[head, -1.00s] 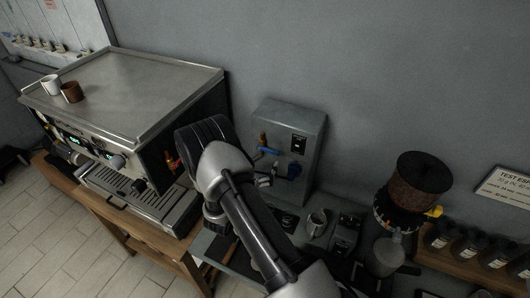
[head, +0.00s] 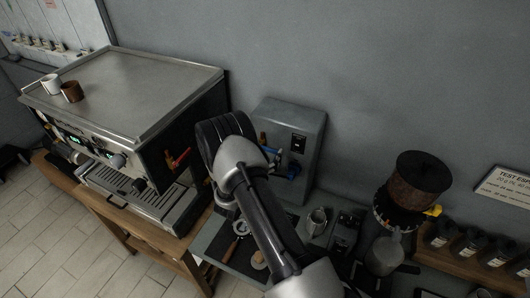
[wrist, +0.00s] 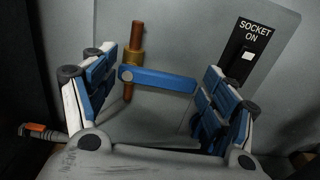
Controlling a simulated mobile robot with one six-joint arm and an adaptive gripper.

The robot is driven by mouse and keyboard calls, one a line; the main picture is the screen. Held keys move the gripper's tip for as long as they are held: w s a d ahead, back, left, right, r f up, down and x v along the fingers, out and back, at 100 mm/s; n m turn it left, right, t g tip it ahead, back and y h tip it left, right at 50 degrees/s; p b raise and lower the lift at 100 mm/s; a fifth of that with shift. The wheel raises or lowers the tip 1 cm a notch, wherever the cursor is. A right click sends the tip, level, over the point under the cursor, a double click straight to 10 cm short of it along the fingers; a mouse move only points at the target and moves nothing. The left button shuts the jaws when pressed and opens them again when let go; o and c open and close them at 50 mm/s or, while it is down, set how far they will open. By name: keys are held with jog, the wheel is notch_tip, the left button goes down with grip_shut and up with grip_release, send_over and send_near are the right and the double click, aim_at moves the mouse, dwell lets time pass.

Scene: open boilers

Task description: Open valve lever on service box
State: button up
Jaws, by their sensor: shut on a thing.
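The grey service box (head: 305,125) stands against the wall, right of the espresso machine. In the wrist view its blue valve lever (wrist: 163,80) lies nearly horizontal, running right from a copper pipe (wrist: 134,50) with a brass fitting. My gripper (wrist: 165,95) is at the front of the box, with one finger at each end of the lever. It is shut on the lever, although the exact contact is hard to see. In the head view my wrist covers part of the box's left side and most of the gripper.
A "SOCKET ON" switch plate (wrist: 247,50) is right of the lever. The espresso machine (head: 130,95) has a red handle (head: 178,158) on its side near my wrist.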

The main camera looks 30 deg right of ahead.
jog(key=c, duration=1)
jog(key=shift+r, duration=0.1)
jog(key=n, duration=0.3)
jog(key=r+n+b, duration=0.1)
jog(key=shift+w+a, duration=0.15)
jog(key=shift+w, duration=0.15)
jog(key=n, duration=0.3)
jog(key=w+r+n, duration=0.1)
jog(key=n, duration=0.1)
jog(key=shift+a+b, duration=0.25)
jog(key=shift+b, duration=0.05)
jog(key=n, duration=0.3)
jog(key=w+n, duration=0.1)
jog(key=shift+a+r, duration=0.25)
jog(key=shift+a, duration=0.05)
jog(key=shift+w+a+n, duration=0.15)
jog(key=shift+w+n, duration=0.1)
jog(key=shift+n, duration=0.8)
jog(key=shift+w+a+n, duration=0.15)
jog(key=shift+w+n, duration=0.05)
jog(key=shift+n, duration=0.85)
